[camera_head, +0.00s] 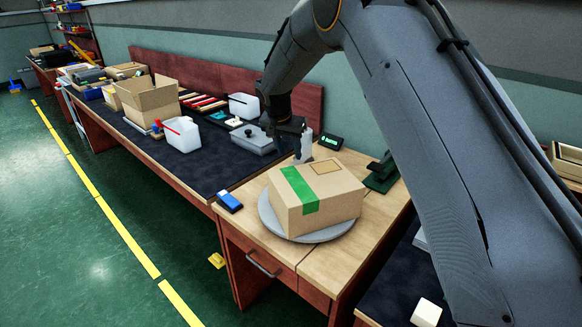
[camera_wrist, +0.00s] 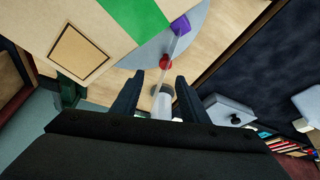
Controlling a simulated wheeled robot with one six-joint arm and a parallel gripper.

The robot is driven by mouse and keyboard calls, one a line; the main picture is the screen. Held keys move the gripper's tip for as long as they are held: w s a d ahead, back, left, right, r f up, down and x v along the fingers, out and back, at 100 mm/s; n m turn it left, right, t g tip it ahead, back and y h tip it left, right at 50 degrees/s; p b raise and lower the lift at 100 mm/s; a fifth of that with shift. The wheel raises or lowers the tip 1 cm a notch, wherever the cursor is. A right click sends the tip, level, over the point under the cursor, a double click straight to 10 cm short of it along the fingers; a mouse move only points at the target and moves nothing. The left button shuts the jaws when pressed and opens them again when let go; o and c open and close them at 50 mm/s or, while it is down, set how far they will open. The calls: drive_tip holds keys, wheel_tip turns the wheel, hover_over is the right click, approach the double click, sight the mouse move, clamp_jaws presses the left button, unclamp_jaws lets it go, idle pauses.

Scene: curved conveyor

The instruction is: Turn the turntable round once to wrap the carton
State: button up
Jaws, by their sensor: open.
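A closed cardboard carton (camera_head: 325,200) with a green tape band sits on a round grey turntable (camera_head: 300,237). In the wrist view the carton (camera_wrist: 60,20) fills the upper left and part of the turntable (camera_wrist: 150,55) shows beside it. My gripper (camera_head: 300,146) is behind the carton's far left corner. In the wrist view my gripper (camera_wrist: 160,76) is open, its fingers on either side of a white cylinder (camera_wrist: 162,104). Whether they touch it I cannot tell. A red piece (camera_wrist: 165,62) is beyond it, and a thin pale strip runs to a purple block (camera_wrist: 181,25).
The turntable stands on a wooden table (camera_head: 252,222). A blue-and-white block (camera_head: 229,201) is left of it, a dark green stand (camera_head: 382,172) right and a small display (camera_head: 331,141) behind. A lidded grey box (camera_head: 254,139), white bins and an open carton (camera_head: 148,98) stand on the dark bench.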

drive_tip(key=shift+w+a+x, duration=0.1)
drive_tip(key=shift+a+x, duration=0.1)
drive_tip(key=shift+x, duration=1.45)
drive_tip(key=shift+w+a+x, duration=0.1)
drive_tip(key=shift+a+x, duration=0.1)
drive_tip(key=shift+x, duration=1.5)
drive_tip(key=shift+w+a+x, duration=0.1)
drive_tip(key=shift+a+x, duration=0.1)
drive_tip(key=shift+x, duration=1.45)
clamp_jaws()
